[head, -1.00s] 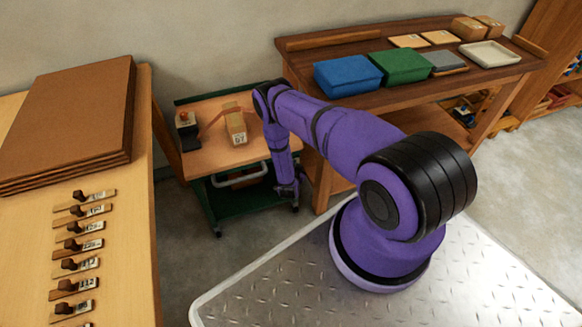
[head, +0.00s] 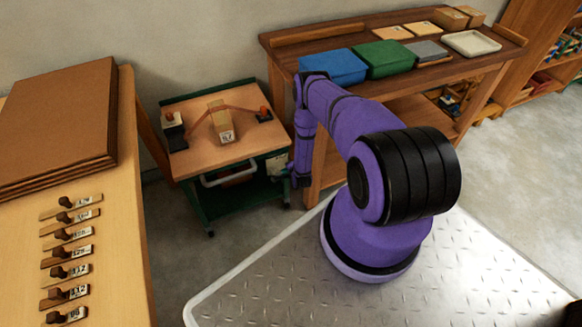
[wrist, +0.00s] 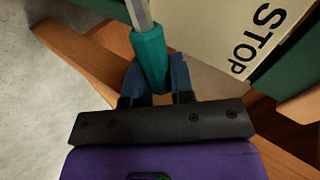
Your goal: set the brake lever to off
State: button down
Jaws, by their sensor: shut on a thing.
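The brake lever (wrist: 150,50) has a teal grip on a pale metal shaft and shows in the wrist view. My gripper (wrist: 157,80) is shut on the teal grip, with a blue finger on each side of it. Beside the lever is a pale plate (wrist: 225,35) marked STOP. In the head view the pale plate (head: 276,165) is on the right side of a green cart (head: 225,195) with a wooden top. There my gripper (head: 297,181) is low beside the cart's right side, and the lever is too small to make out.
On the cart top are a wooden block (head: 220,121) and two orange-topped fixtures. A light wooden table (head: 125,190) with small tagged pieces is at the left. Floor shows in front of the cart.

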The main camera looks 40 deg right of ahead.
jog(key=shift+f, duration=0.15)
dwell(0.4)
jog(key=c, duration=1.3)
grip_release()
jog(key=shift+o, duration=0.2)
jog(key=v, duration=1)
jog(key=shift+s+r, duration=0.2)
jog(key=shift+s, duration=0.15)
